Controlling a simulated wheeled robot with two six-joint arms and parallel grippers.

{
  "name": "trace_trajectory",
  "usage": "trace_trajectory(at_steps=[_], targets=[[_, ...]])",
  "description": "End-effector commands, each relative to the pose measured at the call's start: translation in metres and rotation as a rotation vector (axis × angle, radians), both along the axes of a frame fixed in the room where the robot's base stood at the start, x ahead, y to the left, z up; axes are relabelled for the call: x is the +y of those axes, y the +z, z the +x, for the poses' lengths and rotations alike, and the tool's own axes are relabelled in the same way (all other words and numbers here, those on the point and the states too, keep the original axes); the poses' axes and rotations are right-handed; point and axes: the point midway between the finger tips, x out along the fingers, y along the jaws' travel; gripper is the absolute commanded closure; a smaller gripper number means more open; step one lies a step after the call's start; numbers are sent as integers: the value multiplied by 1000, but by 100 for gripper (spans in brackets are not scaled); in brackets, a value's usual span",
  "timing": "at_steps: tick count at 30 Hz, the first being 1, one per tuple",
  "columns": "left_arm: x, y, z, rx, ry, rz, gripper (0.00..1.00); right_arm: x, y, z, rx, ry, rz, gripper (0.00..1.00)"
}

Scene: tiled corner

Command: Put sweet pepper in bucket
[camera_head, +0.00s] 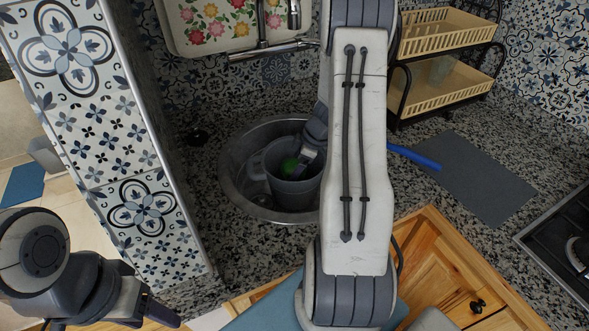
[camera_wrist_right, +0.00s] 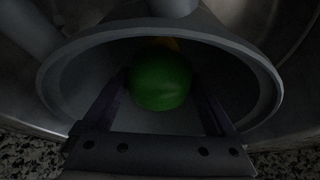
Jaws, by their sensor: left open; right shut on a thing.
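A grey bucket (camera_head: 293,188) stands in the round metal sink bowl (camera_head: 240,190) in the head view. My right arm hides part of the bucket's right side in the head view. My left gripper (camera_head: 150,310) is open and empty at the lower left.
A tap (camera_head: 268,48) stands behind the sink. A tiled wall corner (camera_head: 120,150) rises on the left. A two-tier rack (camera_head: 440,65), a blue-handled thing (camera_head: 415,157), a grey mat (camera_head: 465,178) and a hob (camera_head: 565,240) lie to the right. Wooden cabinets are below the counter.

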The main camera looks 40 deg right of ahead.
Motion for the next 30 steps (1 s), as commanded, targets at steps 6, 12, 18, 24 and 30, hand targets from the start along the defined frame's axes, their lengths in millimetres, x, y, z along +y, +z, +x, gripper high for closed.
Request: trace_trajectory(at_steps=[6, 12, 18, 24, 30], targets=[[0, -8, 0, 0, 0, 0, 41, 0, -5, 0, 0, 1, 0, 70], [0, -9, 0, 0, 0, 0, 41, 0, -5, 0, 0, 1, 0, 0], [0, -7, 0, 0, 0, 0, 41, 0, -4, 0, 1, 0, 1, 0], [0, 14, 0, 0, 0, 0, 41, 0, 11, 0, 1, 1, 1, 0], [0, 10, 0, 0, 0, 0, 41, -12, 47, -11, -6, 0, -5, 0]])
